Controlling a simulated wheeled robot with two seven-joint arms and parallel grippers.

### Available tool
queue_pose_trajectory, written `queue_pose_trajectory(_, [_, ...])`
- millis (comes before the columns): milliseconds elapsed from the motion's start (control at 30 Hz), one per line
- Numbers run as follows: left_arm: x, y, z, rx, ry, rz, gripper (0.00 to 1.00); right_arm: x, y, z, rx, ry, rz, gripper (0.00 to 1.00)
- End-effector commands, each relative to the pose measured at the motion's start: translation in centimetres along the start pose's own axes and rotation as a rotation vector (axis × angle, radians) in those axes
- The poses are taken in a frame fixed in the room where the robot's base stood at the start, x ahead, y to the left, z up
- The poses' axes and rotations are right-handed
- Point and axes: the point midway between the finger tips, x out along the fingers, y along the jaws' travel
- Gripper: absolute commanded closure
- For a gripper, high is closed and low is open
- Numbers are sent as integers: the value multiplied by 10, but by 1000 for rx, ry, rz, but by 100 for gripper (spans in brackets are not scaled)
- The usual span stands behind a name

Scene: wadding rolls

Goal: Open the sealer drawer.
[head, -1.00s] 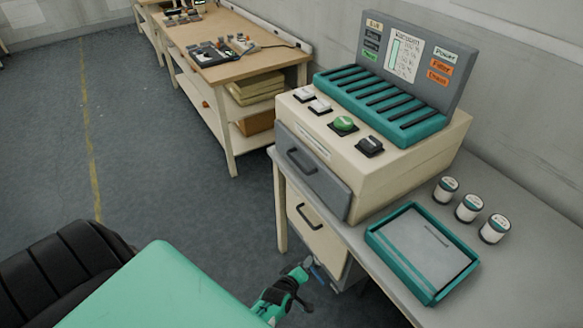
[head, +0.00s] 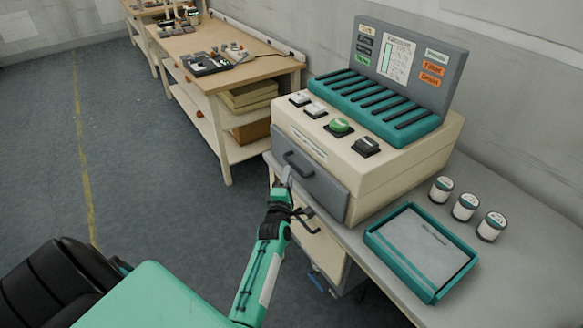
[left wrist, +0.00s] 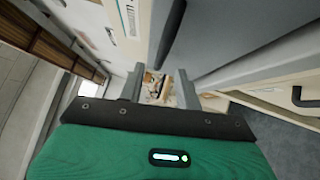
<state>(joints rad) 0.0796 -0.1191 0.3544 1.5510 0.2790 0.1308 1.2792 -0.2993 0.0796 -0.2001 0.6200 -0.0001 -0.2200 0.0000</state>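The sealer (head: 390,170) is a cream box with a teal ribbed top, standing on a grey table. Its grey drawer (head: 325,188) has a dark bar handle (head: 298,164) and looks closed. My left gripper (head: 287,178) is just in front of the drawer, close to the handle. In the left wrist view its two fingers (left wrist: 160,88) are apart with nothing held between them. The drawer handle (left wrist: 171,36) shows beyond the fingertips, beside the grey drawer front (left wrist: 225,30). Contact with the handle cannot be made out. My right gripper is not in view.
A cream cabinet drawer (head: 318,248) with its own handle is under the table, partly behind my left arm. A teal tray (head: 420,250) and three small jars (head: 465,207) stand right of the sealer. A wooden workbench (head: 225,75) is behind.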

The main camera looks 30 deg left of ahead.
Motion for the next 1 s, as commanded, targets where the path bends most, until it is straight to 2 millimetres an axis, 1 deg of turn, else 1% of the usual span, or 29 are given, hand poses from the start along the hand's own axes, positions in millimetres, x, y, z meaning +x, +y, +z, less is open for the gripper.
queue_pose_trajectory(33, [10, -2, 0, -1, 0, 1, 66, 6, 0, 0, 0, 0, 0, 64])
queue_pose_trajectory(100, [22, -2, 0, -1, 0, 2, 66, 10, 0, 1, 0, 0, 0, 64])
queue_pose_trajectory(200, [37, -2, 0, -1, 0, 1, 66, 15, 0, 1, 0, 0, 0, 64])
queue_pose_trajectory(333, [51, -2, 0, 0, 0, 1, 66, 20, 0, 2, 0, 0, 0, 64])
queue_pose_trajectory(500, [60, -1, 0, 1, 0, -1, 66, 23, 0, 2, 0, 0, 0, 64])
queue_pose_trajectory(800, [62, 0, 0, 0, 0, -2, 66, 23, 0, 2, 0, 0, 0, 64])
queue_pose_trajectory(967, [62, 0, 0, 0, 0, -2, 97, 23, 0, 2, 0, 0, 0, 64])
queue_pose_trajectory(1000, [62, -1, 0, 0, 0, -2, 100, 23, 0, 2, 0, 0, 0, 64])
